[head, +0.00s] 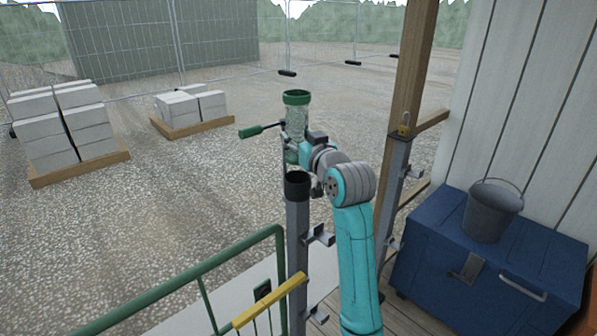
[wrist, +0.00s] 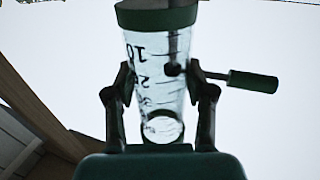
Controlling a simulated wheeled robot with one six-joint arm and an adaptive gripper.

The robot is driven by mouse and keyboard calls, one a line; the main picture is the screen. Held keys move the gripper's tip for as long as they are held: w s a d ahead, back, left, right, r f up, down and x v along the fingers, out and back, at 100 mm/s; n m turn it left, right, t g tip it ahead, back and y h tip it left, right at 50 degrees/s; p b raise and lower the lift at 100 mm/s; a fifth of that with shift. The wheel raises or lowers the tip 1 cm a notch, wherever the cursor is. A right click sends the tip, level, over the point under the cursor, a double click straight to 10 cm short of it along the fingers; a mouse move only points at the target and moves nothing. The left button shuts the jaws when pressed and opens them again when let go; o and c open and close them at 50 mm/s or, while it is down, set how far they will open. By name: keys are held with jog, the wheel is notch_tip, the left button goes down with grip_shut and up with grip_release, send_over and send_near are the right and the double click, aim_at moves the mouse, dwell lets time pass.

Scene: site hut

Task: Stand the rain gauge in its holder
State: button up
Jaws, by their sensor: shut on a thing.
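The rain gauge (head: 297,110) is a clear tube with a green rim, roughly upright in the head view. My gripper (head: 300,155) is shut on its lower part. In the wrist view the gauge (wrist: 155,75) sits between the two fingers of my gripper (wrist: 160,100), and dark scale marks show on it. A black open-looking collar (head: 297,180) tops a grey post, below and nearer than the gauge; it looks like the holder, and the gauge is apart from it. A green-handled part (head: 250,131) on a thin grey rod shows beside the gauge; its attachment is unclear.
The grey post (head: 298,245) carries side brackets. A green rail (head: 190,285) and a yellow bar (head: 270,300) are near it. A wooden post (head: 412,70) and a blue chest (head: 480,260) with a bucket (head: 491,210) stand right. Open gravel lies beyond.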

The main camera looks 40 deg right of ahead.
notch_tip(320, 180, down, 9)
jog(key=shift+f, duration=0.15)
jog(key=o, duration=1.2)
jog(key=v, duration=1.2)
